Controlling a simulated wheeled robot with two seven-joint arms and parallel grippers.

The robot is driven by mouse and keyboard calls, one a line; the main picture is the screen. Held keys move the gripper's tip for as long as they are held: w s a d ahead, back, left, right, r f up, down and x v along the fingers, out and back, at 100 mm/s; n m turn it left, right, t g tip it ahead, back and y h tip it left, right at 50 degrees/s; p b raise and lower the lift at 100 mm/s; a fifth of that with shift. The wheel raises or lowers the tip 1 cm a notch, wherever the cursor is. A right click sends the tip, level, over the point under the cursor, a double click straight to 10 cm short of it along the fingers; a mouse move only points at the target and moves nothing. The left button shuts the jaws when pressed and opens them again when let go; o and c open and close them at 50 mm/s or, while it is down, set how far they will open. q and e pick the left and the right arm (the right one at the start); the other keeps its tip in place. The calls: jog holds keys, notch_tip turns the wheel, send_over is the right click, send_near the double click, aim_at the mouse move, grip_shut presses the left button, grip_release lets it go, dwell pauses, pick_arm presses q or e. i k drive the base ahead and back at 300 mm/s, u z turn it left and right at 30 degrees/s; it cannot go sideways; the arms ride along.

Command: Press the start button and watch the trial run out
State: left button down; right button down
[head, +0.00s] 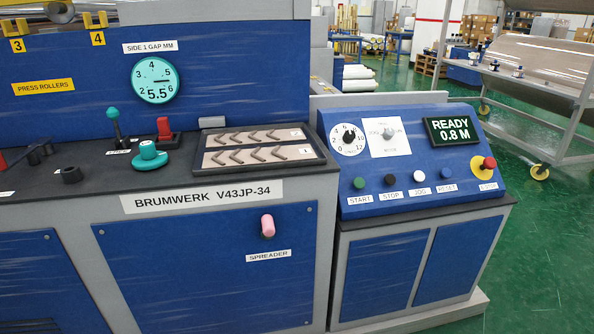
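The green start button (359,183) sits at the left end of a button row on the sloped blue control console (400,205), above a label reading START. The console display (452,131) reads READY 0.8 M in light letters on a dark screen. To the right of START are a black STOP button (390,179), a white JOG button (418,176) and a blue RESET button (446,173). A red mushroom knob (489,163) on a yellow base is at the right end. Neither of my grippers shows in the head view.
A speed dial (348,138) and a mode switch (389,133) sit above the buttons. Left is the BRUMWERK machine with a teal gap gauge (153,80) near 5.5, a teal knob (148,156) and a pink SPREADER handle (267,225). Green floor (545,240) is open at right, below a wheeled rack.

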aim_at(359, 183)
jog(key=u, duration=0.2)
jog(key=i, duration=1.2)
jog(key=z, duration=0.4)
